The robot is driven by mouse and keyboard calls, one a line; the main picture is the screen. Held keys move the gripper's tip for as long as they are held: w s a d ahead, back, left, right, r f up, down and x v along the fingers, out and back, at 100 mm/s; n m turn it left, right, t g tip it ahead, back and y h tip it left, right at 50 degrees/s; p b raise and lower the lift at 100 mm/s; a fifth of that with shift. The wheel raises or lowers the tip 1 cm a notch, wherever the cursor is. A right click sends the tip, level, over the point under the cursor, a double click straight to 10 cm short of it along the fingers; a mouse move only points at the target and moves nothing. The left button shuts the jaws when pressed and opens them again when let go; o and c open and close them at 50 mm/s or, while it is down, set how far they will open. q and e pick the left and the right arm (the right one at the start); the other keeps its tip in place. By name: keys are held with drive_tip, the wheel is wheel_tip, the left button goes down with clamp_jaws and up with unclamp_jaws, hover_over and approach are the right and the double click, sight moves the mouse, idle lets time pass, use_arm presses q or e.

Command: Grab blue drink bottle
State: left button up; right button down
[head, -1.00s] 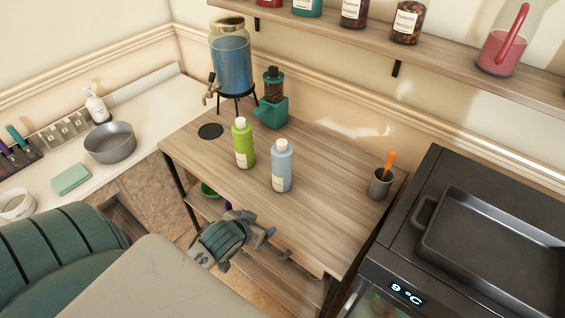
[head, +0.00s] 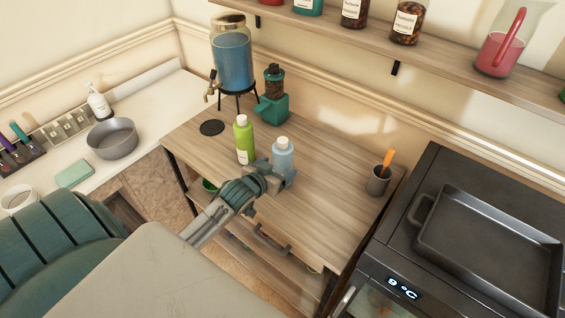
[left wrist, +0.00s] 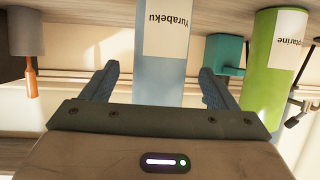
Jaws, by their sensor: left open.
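The blue drink bottle (head: 283,157) has a white cap and stands upright on the wooden table (head: 325,205). My left gripper (head: 282,180) is open at the bottle's near side, and hides its lower part in the head view. In the left wrist view, which is upside down, the blue bottle (left wrist: 161,75) with its "Yurabeku" label stands between the two fingers of the left gripper (left wrist: 160,85). A gap shows on each side of it. My right gripper is not in view.
A green bottle (head: 244,140) stands close to the left of the blue one. A teal grinder (head: 272,105) and a water dispenser (head: 232,60) stand behind. A grey cup (head: 378,180) with an orange-handled tool is at the right. The table between is clear.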

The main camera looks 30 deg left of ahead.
use_arm(q)
drive_tip(key=shift+p+x, duration=0.5)
drive_tip(key=shift+x, duration=1.45)
drive_tip(key=shift+r, duration=0.1)
drive_tip(key=c, duration=1.4)
